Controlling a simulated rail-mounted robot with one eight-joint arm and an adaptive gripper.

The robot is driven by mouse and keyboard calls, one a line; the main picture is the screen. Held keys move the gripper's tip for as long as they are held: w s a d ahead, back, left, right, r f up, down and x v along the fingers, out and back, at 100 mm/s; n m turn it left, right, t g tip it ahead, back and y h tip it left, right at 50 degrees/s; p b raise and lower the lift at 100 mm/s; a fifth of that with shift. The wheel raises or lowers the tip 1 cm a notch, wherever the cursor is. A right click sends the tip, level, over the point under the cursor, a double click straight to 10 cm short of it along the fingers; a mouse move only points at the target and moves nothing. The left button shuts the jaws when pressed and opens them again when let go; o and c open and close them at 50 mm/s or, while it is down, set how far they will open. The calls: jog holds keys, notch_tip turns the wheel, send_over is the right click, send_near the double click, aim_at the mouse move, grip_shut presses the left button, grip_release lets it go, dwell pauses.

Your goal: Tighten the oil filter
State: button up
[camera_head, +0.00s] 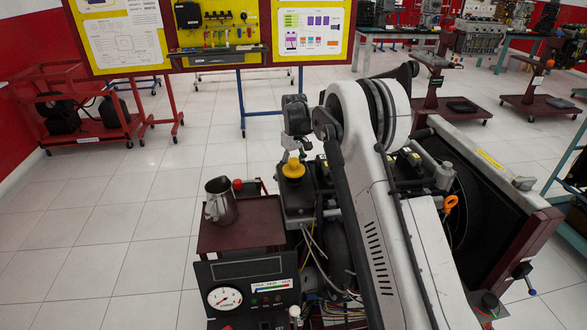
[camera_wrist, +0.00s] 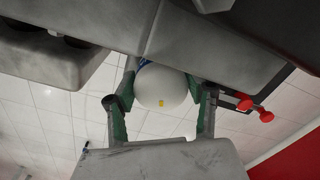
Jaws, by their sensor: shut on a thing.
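The oil filter (camera_wrist: 163,84) shows in the wrist view as a round white body with a blue band at its upper left edge and a small yellow mark. My gripper (camera_wrist: 162,102) has its two green-padded fingers on the left and right sides of the filter, shut on it. The filter sits close below a large grey engine part (camera_wrist: 185,35), which hides its upper end. I cannot tell how it is seated there. In the head view the filter is not visible, and my white arm covers much of the engine stand.
A metal jug (camera_head: 221,203) stands on a dark red shelf (camera_head: 240,226) left of the engine. A gauge panel (camera_head: 240,296) is below. A yellow cap (camera_head: 293,169) is on the engine. A radiator (camera_head: 477,185) is at right. Open tiled floor lies left.

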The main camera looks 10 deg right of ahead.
jog(key=shift+a+m+b, duration=0.1)
jog(key=shift+m+b, duration=0.7)
jog(key=shift+m, duration=1.2)
jog(key=o, duration=0.9)
jog(key=shift+r, duration=0.1)
notch_tip(320, 180, up, 12)
